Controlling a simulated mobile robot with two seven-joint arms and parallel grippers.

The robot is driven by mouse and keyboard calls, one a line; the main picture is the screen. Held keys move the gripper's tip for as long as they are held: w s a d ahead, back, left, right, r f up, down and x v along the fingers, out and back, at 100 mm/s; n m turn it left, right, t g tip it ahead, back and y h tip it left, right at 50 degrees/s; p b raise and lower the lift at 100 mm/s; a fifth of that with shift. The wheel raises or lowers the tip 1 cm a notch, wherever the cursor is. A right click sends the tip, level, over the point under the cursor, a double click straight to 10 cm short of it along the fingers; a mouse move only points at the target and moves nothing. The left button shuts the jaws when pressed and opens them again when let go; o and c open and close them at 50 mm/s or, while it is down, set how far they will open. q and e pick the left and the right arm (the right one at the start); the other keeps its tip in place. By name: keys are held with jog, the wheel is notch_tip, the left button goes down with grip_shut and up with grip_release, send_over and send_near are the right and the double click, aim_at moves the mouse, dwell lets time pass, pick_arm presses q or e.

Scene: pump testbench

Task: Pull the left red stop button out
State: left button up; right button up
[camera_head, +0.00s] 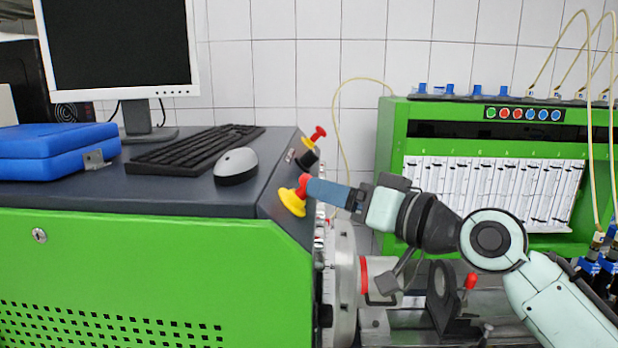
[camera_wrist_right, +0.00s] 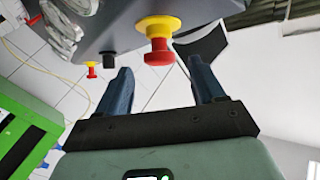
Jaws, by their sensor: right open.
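The left red stop button (camera_head: 302,184) sits on a yellow collar (camera_head: 292,203) on the sloped end face of the green bench. In the right wrist view the red button (camera_wrist_right: 158,55) hangs from its yellow collar (camera_wrist_right: 155,25). My right gripper (camera_head: 313,187) comes from the right and reaches the button; its blue finger hides part of it in the head view. In the right wrist view the two blue fingers (camera_wrist_right: 160,66) are spread apart, with the red cap between their tips and gaps on both sides. My left gripper is not in view.
A grey mouse (camera_head: 236,166), keyboard (camera_head: 195,150), monitor (camera_head: 118,50) and blue case (camera_head: 55,150) rest on the bench top. A green panel unit (camera_head: 395,150) stands behind my arm.

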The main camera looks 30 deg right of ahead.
jog(key=p+x, duration=0.1)
jog(key=x, duration=0.3)
jog(key=shift+w+a+r, duration=0.1)
jog(key=shift+w+r, duration=0.05)
jog(key=shift+w, duration=0.1)
jog(key=shift+w+a, duration=0.2)
jog(key=shift+w, duration=0.45)
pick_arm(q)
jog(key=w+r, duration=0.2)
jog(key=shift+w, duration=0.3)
pick_arm(e)
jog(key=shift+s, duration=0.1)
